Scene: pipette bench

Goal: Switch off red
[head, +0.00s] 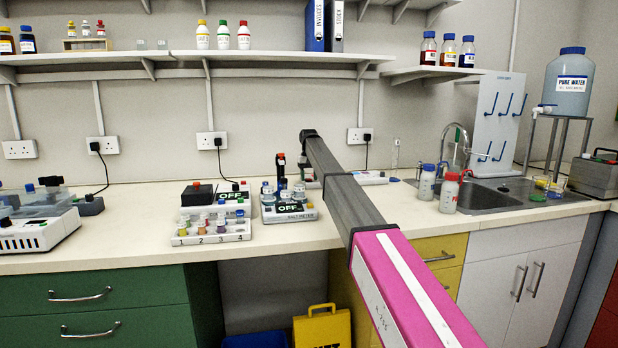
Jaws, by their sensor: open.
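No switch named red can be made out for certain. A device with an OFF sign (230,196) stands mid-bench, with a small red knob (236,187) on its top. A second device with an OFF sign (289,208) stands to its right, holding several small bottles. A dark box with a red part (197,190) sits left of the first sign. A dark upright thing with a red band (281,159) stands behind the second device. My pink and grey arm reaches over the bench from the lower right. My gripper cannot be seen; the arm may hide it.
A white rack of coloured vials (211,232) is in front of the first device. White bottles (449,192) stand left of the sink (500,196). A low white device (372,178) is partly behind my arm. The bench front between rack and left device is clear.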

